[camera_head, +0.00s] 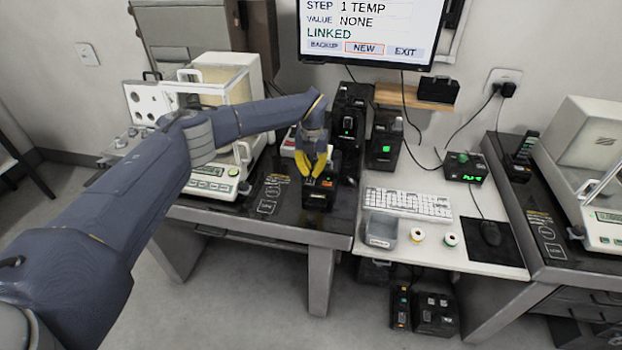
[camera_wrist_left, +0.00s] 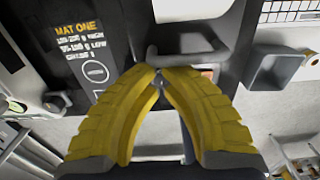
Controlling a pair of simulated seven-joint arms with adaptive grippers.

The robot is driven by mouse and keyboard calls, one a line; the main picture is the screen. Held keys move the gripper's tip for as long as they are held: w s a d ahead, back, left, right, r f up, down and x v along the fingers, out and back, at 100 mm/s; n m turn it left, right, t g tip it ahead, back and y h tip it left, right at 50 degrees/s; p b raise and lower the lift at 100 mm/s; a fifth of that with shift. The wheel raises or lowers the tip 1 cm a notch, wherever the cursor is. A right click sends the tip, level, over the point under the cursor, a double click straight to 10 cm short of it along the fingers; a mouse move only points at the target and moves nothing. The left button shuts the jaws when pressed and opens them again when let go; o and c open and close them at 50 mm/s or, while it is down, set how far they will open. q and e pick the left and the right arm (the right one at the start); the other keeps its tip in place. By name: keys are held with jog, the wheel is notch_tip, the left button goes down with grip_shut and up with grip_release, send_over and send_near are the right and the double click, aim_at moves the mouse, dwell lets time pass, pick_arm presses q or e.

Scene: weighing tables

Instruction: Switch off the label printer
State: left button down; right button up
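A small black device (camera_head: 318,196) with an orange-red patch and a small green light stands near the front edge of the dark table. I take it to be the label printer, but no name on it is readable. My left gripper (camera_head: 312,177) points down just over this device. In the left wrist view the yellow fingers (camera_wrist_left: 158,74) come together at their tips with nothing seen between them. They hide much of the device, and whether they touch it I cannot tell. A grey bar and a bit of orange show behind the tips. My right gripper is not in view.
A balance (camera_head: 215,180) stands left of the device. Black units with green lights (camera_head: 385,146) stand behind to the right. The screen (camera_head: 370,30) reads LINKED.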

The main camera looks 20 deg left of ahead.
pick_arm(q)
jog(key=shift+s+f, duration=0.1)
jog(key=shift+f, duration=0.2)
jog(key=shift+r, duration=0.1)
jog(key=shift+r, duration=3.4)
